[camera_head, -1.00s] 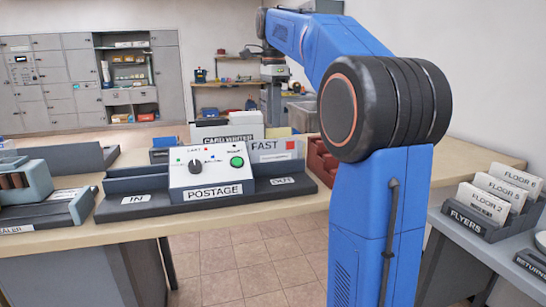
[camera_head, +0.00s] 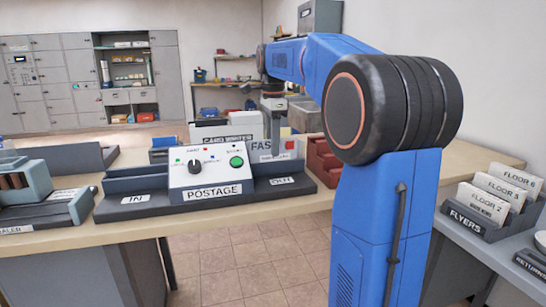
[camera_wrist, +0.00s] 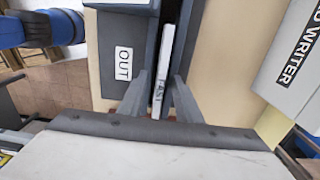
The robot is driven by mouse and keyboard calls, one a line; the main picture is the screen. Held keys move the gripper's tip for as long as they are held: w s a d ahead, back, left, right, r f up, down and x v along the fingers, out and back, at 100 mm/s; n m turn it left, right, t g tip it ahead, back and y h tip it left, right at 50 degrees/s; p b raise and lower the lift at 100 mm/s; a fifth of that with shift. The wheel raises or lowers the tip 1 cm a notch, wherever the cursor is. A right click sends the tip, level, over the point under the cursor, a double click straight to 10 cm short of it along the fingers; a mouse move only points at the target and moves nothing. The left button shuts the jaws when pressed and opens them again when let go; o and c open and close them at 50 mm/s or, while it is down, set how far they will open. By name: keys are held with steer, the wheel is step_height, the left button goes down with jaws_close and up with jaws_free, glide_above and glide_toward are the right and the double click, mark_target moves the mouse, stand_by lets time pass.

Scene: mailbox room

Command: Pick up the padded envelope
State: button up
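A thin white upright piece marked FAST, which looks like the padded envelope (camera_head: 262,147), stands behind the OUT side of the postage machine (camera_head: 207,176). It has a red square at its upper right. In the wrist view I see the envelope (camera_wrist: 163,70) edge-on, as a narrow white strip. My gripper (camera_wrist: 160,82) is open, with one finger on each side of the strip and small gaps showing. In the head view my gripper (camera_head: 276,140) is at the envelope and covers part of it.
The grey OUT tray (camera_wrist: 108,85) lies close beside the envelope. A white CARD WRITER box (camera_head: 228,132) stands behind, and a dark red rack (camera_head: 322,160) is to the right. A grey FLYERS rack (camera_head: 480,222) is on the right table.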

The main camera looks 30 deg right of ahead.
jaws_close()
